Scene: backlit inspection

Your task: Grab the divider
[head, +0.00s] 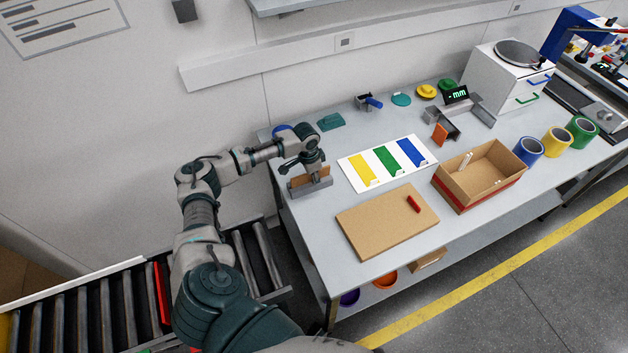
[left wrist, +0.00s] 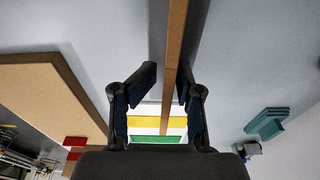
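The divider looks to be the thin brown cardboard panel (head: 299,183) standing in a grey holder (head: 311,188) at the table's left end. In the left wrist view the divider (left wrist: 175,50) shows as a narrow brown strip with a grey strip of the holder (left wrist: 157,40) beside it. My left gripper (head: 313,171) is right over the divider. In the left wrist view its fingers (left wrist: 168,82) are apart, one on each side of the strip. The right finger is close to the divider; a gap shows at the left finger. I cannot tell contact. My right gripper is out of view.
A white sheet with yellow, green and blue patches (head: 346,167) lies to the right. A brown board (head: 375,225) with a red object (head: 413,203) lies nearer the front. An open cardboard box (head: 456,193) stands further right. A teal item (head: 331,122) lies behind.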

